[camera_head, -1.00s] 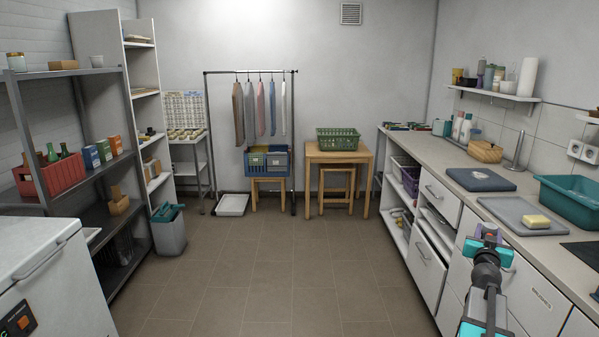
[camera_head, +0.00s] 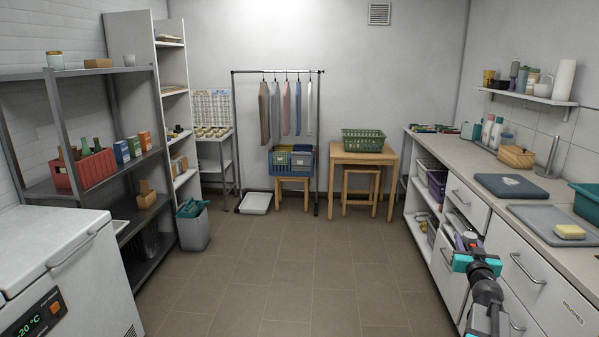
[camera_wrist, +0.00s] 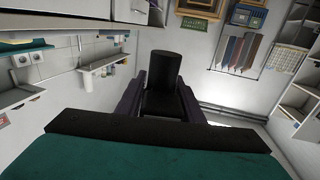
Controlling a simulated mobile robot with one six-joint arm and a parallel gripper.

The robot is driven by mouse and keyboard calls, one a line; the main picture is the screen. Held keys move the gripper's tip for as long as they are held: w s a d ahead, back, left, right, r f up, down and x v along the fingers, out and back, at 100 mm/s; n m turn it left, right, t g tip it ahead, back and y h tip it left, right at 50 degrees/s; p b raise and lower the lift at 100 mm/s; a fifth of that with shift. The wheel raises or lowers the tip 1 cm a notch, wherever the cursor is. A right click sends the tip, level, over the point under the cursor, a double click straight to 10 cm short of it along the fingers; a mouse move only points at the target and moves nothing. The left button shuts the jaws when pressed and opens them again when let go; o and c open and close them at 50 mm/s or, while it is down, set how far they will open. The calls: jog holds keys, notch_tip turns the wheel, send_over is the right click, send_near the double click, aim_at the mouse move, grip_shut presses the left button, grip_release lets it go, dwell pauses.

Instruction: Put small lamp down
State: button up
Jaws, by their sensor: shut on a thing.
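My gripper (camera_head: 469,248) shows at the lower right of the head view, in front of the drawers under the right counter (camera_head: 440,150). In the wrist view my gripper (camera_wrist: 163,92) has its two dark fingers closed on a dark cylinder, which seems to be the small lamp (camera_wrist: 164,66). The lower part of the cylinder is hidden between the fingers. In the head view the held thing is too small and covered to make out clearly.
The counter holds a dark blue board (camera_head: 510,187), a grey board (camera_head: 545,228) with a yellow block, and a teal tub (camera_head: 588,203). A green basket (camera_head: 363,141) stands on a wooden table (camera_head: 345,158). The middle floor (camera_head: 300,260) is clear. A white freezer (camera_head: 60,255) stands left.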

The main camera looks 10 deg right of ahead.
jog(key=w+a+f+n+y, duration=0.2)
jog(key=a+n+y, duration=0.15)
jog(key=a, duration=0.65)
jog(key=w+a+f+n+t+y, duration=0.1)
jog(key=a+f+n+y, duration=0.1)
jog(key=a+y, duration=0.5)
jog(key=w+a+f+n+y, duration=0.2)
jog(key=a+n+y, duration=0.1)
jog(key=a, duration=0.9)
jog(key=s+a+f+n+g+y, duration=0.1)
jog(key=s+a+n+g+y, duration=0.2)
jog(key=a, duration=0.8)
jog(key=s+a+f+n+g+y, duration=0.1)
jog(key=s+a+n+g+y, duration=0.2)
jog(key=a, duration=0.8)
jog(key=s+n+y, duration=0.2)
jog(key=y, duration=0.1)
jog(key=shift+s+a+f+g, duration=0.3)
jog(key=shift+f, duration=0.1)
jog(key=shift+d, duration=0.1)
